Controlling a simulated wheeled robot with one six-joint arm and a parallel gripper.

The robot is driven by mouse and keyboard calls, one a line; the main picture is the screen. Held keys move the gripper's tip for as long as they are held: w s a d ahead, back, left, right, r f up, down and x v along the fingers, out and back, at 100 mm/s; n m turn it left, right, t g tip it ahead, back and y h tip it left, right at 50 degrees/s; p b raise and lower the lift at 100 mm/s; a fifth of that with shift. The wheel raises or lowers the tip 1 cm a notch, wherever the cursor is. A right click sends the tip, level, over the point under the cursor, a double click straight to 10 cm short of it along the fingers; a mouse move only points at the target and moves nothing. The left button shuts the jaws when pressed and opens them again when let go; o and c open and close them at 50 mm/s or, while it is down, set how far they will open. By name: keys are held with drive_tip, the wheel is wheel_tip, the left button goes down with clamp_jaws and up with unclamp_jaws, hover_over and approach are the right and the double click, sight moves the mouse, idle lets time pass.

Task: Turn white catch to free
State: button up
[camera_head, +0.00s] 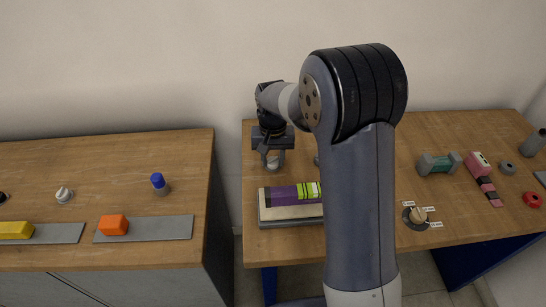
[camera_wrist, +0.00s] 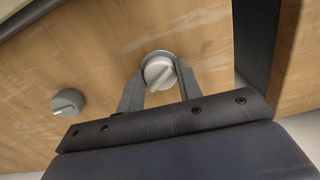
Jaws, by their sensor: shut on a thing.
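The white catch (camera_wrist: 160,73) is a round knob with a raised diagonal bar, set on the wooden top. In the head view the catch (camera_head: 272,164) is near the left end of the right table, partly covered by my gripper. My gripper (camera_wrist: 156,82) is shut on the catch, one finger at each side of it. In the head view my gripper (camera_head: 272,153) points down over it. No marking for free or locked can be read beside the catch.
A grey knob (camera_wrist: 68,102) sits beside the catch. A purple and green block (camera_head: 290,194) lies on a pale slab in front of it. A dial with small white labels (camera_head: 419,217) and a teal-grey dumbbell shape (camera_head: 438,163) are farther right. A gap separates the left table (camera_head: 110,165).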

sight(273, 159)
drive_tip(key=m, duration=0.5)
drive_tip(key=shift+m, duration=0.4)
idle(0.3)
drive_tip(key=o, duration=1)
drive_tip(key=shift+r, duration=0.15)
wheel_tip(273, 159, up, 11)
drive_tip(key=shift+f, duration=0.2)
drive_tip(key=shift+f, duration=0.1)
